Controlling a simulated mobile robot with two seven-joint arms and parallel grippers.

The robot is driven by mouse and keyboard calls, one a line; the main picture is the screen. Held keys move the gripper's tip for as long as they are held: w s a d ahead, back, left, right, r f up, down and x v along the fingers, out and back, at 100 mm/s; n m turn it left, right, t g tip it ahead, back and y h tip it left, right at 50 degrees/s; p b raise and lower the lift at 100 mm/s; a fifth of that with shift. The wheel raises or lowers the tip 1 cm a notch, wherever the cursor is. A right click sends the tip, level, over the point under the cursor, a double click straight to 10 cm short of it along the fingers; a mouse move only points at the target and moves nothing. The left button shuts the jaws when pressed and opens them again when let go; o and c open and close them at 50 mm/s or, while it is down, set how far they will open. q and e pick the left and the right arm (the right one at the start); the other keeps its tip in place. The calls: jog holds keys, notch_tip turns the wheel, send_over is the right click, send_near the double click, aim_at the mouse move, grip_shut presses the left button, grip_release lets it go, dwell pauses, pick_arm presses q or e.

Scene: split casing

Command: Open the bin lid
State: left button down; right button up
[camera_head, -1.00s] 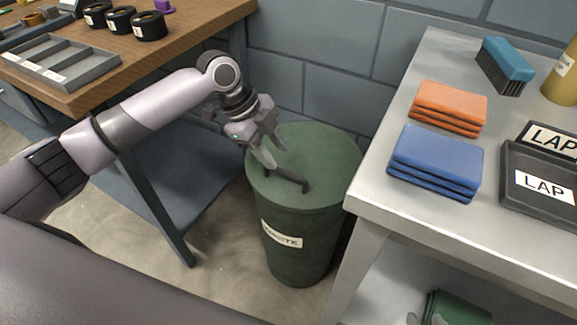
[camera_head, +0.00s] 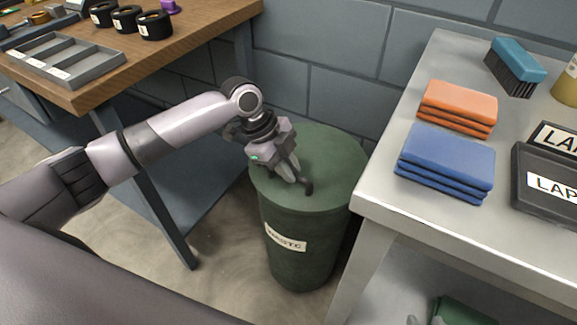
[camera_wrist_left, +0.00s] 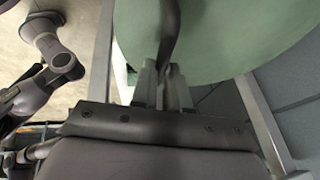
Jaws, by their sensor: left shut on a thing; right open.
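The green waste bin (camera_head: 300,255) stands on the floor between the wooden bench and the grey table. Its round green lid (camera_head: 335,165) sits flat on top and also fills the top of the left wrist view (camera_wrist_left: 240,40). A dark bar handle (camera_head: 309,189) is on the lid, mostly covered by my gripper; it shows in the left wrist view (camera_wrist_left: 171,30). My left gripper (camera_head: 299,181) is shut on the handle.
The grey table (camera_head: 390,215) stands close to the bin's right, with blue cloths (camera_head: 445,160), orange cloths (camera_head: 458,106) and a brush (camera_head: 515,65). The wooden bench (camera_head: 190,50) is at the left. A block wall (camera_head: 345,95) rises behind the bin.

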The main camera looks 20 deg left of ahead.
pick_arm(q)
jog(key=shift+r, duration=0.1)
pick_arm(e)
jog(key=shift+r, duration=0.1)
pick_arm(q)
jog(key=shift+w+r+p, duration=0.15)
jog(key=shift+r+p, duration=0.4)
jog(key=shift+p, duration=0.05)
jog(key=w+d+r+p, duration=0.2)
jog(key=w+r+p, duration=0.5)
jog(key=r, duration=0.5)
jog(key=shift+w, duration=0.85)
pick_arm(e)
notch_tip(320, 180, up, 7)
jog(key=s+d, duration=0.1)
pick_arm(q)
jog(key=shift+a, duration=0.1)
